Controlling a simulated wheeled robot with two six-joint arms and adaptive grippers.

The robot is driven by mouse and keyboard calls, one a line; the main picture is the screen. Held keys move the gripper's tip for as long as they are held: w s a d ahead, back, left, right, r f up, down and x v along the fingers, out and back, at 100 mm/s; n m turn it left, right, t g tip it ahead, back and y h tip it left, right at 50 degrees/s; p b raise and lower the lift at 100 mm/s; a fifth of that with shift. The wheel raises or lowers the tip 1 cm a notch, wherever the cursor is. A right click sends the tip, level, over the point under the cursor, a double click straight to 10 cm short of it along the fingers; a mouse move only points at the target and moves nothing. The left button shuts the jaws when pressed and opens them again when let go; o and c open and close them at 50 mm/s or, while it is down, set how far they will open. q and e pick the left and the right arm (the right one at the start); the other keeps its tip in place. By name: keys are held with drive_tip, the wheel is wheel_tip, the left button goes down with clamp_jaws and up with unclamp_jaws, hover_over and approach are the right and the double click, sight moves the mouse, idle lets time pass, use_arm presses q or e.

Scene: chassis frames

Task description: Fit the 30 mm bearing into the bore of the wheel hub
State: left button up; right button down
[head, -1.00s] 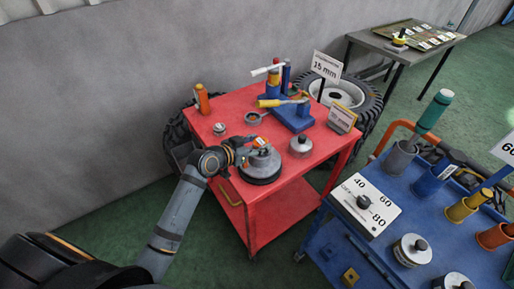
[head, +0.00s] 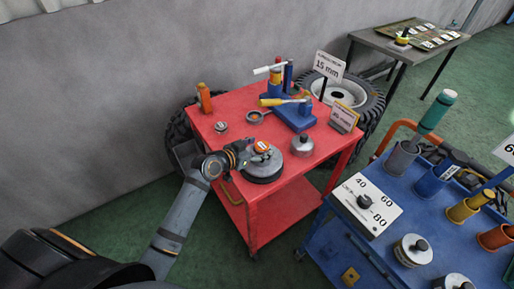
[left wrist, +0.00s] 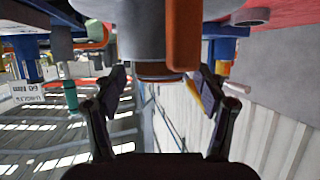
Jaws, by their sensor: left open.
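The wheel hub (head: 263,168) is a grey, dark-rimmed round part near the front edge of the red cart. An orange-topped round piece (head: 261,147) with a pale mark sits on its middle; I cannot tell whether this is the 30 mm bearing or how deep it sits. My left gripper (head: 244,152) is open just left of it. In the left wrist view, upside down, a grey cylinder (left wrist: 140,35) and an orange part (left wrist: 184,40) show between and beyond the open fingers (left wrist: 157,88). My right gripper is out of view.
A small grey ring part (head: 221,127) and a round ring (head: 254,117) lie behind the hub. A lidded grey pot (head: 302,145), an orange bottle (head: 204,98) and a blue press (head: 294,115) share the red cart (head: 283,178). A blue cart (head: 340,222) stands right.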

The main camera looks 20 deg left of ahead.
use_arm(q)
drive_tip(key=v, duration=0.6)
drive_tip(key=p+v, duration=0.3)
drive_tip(key=v, duration=0.3)
